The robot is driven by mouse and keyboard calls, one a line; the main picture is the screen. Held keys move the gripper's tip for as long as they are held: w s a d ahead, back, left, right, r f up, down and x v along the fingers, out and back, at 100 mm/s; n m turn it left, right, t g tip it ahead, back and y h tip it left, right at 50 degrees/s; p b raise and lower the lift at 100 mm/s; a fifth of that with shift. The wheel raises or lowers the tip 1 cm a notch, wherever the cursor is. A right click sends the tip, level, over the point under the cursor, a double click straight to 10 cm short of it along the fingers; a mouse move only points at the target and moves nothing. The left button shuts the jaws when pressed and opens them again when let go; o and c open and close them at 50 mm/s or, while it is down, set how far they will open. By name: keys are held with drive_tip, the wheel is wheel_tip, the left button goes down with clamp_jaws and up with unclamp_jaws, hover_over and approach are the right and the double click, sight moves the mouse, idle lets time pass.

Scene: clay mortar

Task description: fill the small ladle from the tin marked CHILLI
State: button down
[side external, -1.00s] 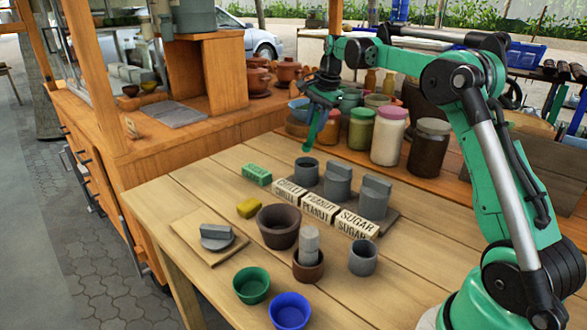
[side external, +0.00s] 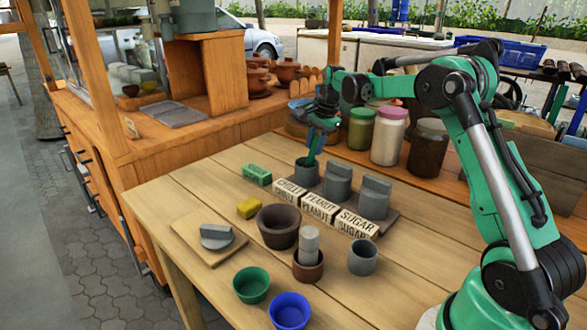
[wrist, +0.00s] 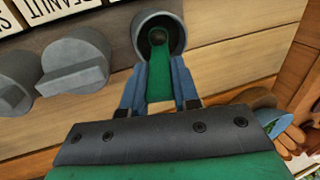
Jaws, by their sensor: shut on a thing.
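The open grey tin (side external: 306,176) stands behind the label block marked CHILLI (side external: 289,190). It also shows at the top of the wrist view (wrist: 179,31). My gripper (side external: 319,130) is above this tin, shut on the green handle of the small ladle (side external: 312,150). In the wrist view the handle (wrist: 159,82) runs between the two blue-grey fingers and down into the tin's mouth. A small dark brown round patch shows inside the tin; whether it is the ladle's bowl or the tin's contents, I cannot tell.
Lidded grey tins (side external: 337,182) (side external: 374,198) stand right of the open one, behind the PEANUT (side external: 319,207) and SUGAR (side external: 357,223) blocks. A green box (side external: 257,174) lies to its left. Jars (side external: 389,136) stand behind. A brown bowl (side external: 277,230) and other pots are in front.

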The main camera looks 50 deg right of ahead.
drive_tip(key=shift+f, duration=0.1)
idle(0.3)
drive_tip(key=shift+f, duration=0.35)
drive_tip(key=shift+r, duration=0.15)
idle(0.3)
drive_tip(key=shift+w+v, duration=0.25)
drive_tip(key=shift+v, duration=0.75)
drive_tip(key=shift+w+v, duration=0.25)
drive_tip(key=shift+v, duration=0.8)
drive_tip(key=shift+w+v, duration=0.25)
drive_tip(key=shift+v, duration=0.75)
